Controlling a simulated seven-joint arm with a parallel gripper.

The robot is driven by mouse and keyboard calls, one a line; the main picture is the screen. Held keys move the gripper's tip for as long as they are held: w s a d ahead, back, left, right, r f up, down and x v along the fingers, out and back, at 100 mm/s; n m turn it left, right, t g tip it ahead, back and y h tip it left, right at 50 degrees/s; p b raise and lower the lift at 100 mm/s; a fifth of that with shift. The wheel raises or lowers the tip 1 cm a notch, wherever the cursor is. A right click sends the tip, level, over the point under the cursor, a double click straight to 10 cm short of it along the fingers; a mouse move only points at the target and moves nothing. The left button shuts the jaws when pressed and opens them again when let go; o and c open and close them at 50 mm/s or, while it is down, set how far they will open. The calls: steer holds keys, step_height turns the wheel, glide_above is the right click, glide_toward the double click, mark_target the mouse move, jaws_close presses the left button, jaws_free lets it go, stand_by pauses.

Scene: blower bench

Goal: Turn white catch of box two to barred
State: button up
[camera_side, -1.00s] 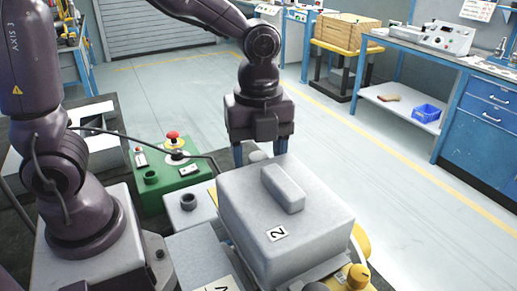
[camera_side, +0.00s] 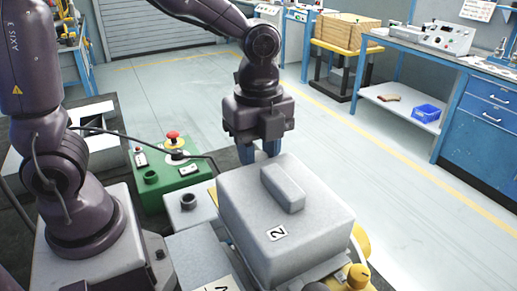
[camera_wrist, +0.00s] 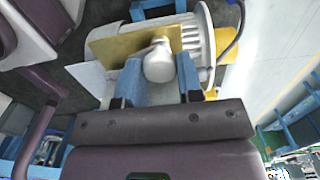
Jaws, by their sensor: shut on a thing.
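Box two (camera_side: 285,220), a grey box with a raised block on its lid and a "2" label (camera_side: 276,234), stands at centre right in the side view. My gripper (camera_side: 259,150) points down behind it, and the box's lid edge hides part of the fingertips. In the wrist view, my gripper's blue fingers (camera_wrist: 160,78) stand on either side of a white catch (camera_wrist: 160,64) with a rounded end. They are shut on it. The catch sits against a brass-coloured plate (camera_wrist: 110,48) on a grey ribbed housing (camera_wrist: 205,40). I cannot read any catch marking.
A green control box (camera_side: 165,187) with a red button (camera_side: 172,137) stands to the left, with a dark cable curving from it. A grey block (camera_side: 187,208) with a dark round socket sits close left of box two. Yellow parts (camera_side: 357,276) show at its right.

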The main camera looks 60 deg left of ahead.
steer(key=n, duration=0.7)
steer(key=shift+r, duration=0.1)
steer(key=n, duration=0.4)
steer(key=shift+n, duration=2)
steer(key=o, duration=0.9)
